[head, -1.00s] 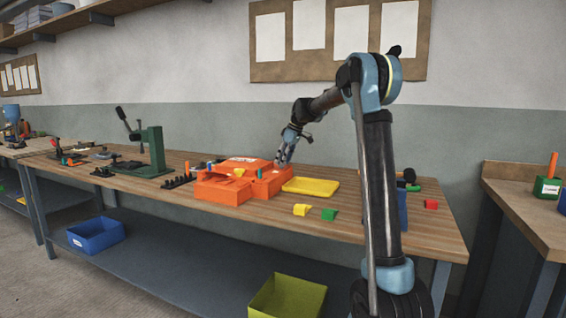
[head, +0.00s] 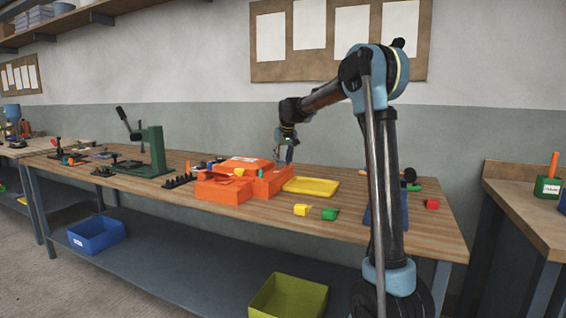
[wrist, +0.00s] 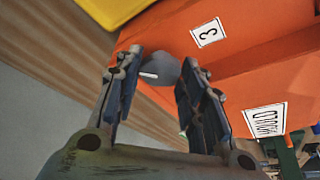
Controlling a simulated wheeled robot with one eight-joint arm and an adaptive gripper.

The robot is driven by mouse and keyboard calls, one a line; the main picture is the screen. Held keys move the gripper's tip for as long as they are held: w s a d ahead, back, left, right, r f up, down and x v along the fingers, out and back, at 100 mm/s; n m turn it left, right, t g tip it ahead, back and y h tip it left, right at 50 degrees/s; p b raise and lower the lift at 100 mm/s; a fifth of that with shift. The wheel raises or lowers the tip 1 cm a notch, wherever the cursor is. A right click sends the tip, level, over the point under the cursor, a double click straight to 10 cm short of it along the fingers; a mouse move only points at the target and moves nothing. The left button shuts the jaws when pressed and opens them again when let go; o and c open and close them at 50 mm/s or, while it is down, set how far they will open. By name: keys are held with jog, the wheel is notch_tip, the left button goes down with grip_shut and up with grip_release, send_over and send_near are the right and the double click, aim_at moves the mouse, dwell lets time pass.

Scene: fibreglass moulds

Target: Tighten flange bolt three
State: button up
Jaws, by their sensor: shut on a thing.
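The orange mould (head: 225,190) sits on the long wooden bench. In the wrist view, a white label with a 3 (wrist: 207,32) is on the orange mould (wrist: 250,60). A grey rounded bolt head (wrist: 160,70) shows beside that label, between the fingertips. My gripper (wrist: 162,66) is shut on this bolt head, one finger on either side. In the head view, my gripper (head: 283,156) points down at the mould's back right part. The bolt is too small to make out there, and its shank is hidden in the wrist view.
A yellow tray (head: 311,187) lies right of the mould. A green press (head: 153,152) and black racks (head: 180,181) stand left.

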jog(key=m+h, duration=0.1)
jog(key=m, duration=0.3)
jog(key=shift+w+a+m+h, duration=0.1)
jog(key=shift+a+m+h, duration=0.1)
jog(key=shift+m+h, duration=0.15)
jog(key=shift+a+m+h, duration=0.15)
jog(key=shift+m+h, duration=0.8)
jog(key=shift+m, duration=1.2)
jog(key=o, duration=1)
jog(key=shift+o, duration=0.2)
jog(key=v, duration=0.8)
jog(key=shift+w, duration=0.1)
